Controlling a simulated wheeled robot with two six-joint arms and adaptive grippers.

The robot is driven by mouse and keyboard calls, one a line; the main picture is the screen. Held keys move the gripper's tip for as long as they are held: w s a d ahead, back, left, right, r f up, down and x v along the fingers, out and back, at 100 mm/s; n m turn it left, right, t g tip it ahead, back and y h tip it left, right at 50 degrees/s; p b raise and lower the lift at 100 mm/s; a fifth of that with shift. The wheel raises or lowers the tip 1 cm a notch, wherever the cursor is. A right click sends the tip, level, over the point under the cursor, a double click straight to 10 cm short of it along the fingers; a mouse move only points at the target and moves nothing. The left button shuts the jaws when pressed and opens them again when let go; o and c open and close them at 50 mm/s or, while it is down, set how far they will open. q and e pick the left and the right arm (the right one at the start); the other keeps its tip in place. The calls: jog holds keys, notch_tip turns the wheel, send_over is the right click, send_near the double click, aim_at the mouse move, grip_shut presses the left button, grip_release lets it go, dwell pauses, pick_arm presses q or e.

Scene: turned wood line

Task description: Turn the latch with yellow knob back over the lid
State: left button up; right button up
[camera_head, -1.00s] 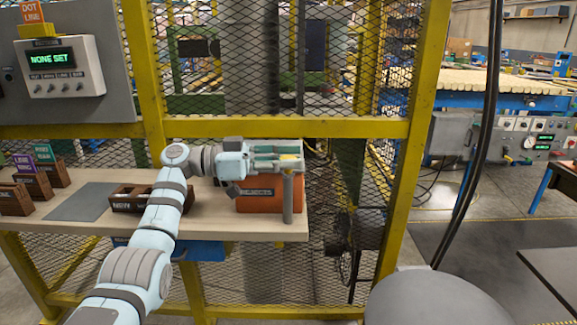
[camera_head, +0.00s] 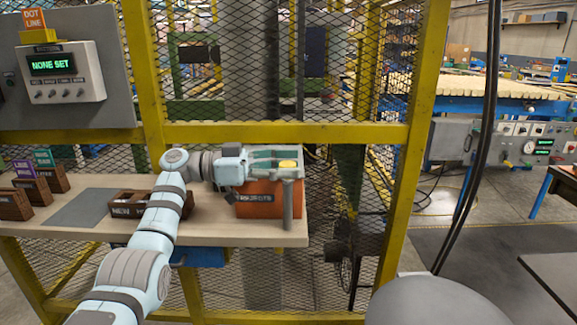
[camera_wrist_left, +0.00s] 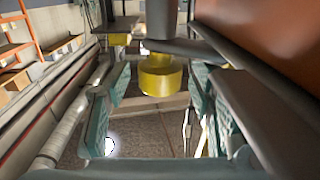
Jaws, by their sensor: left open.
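The yellow knob (camera_head: 288,163) shows at the end of my left gripper (camera_head: 276,162) in the head view. In the left wrist view the yellow knob (camera_wrist_left: 160,76) hangs between the two teal fingers of my left gripper (camera_wrist_left: 158,100), with a gap on both sides. A dark grey latch bar (camera_wrist_left: 185,46) runs beside the knob. A grey post (camera_head: 287,205) stands at the front of the orange-brown REJECTS box (camera_head: 262,196). My gripper covers most of the box's top, so the lid is largely hidden. My right gripper is not in view.
The bench (camera_head: 225,230) holds the box near its right end. A dark wooden tray (camera_head: 128,205) stands left of the box, partly behind my arm. A grey mat (camera_head: 80,204) and several small labelled boxes lie further left. Yellow-framed mesh fencing (camera_head: 280,132) stands behind the bench.

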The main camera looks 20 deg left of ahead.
pick_arm(q)
jog(key=v, duration=1.1)
jog(key=shift+a, duration=0.35)
jog(key=shift+f, duration=0.1)
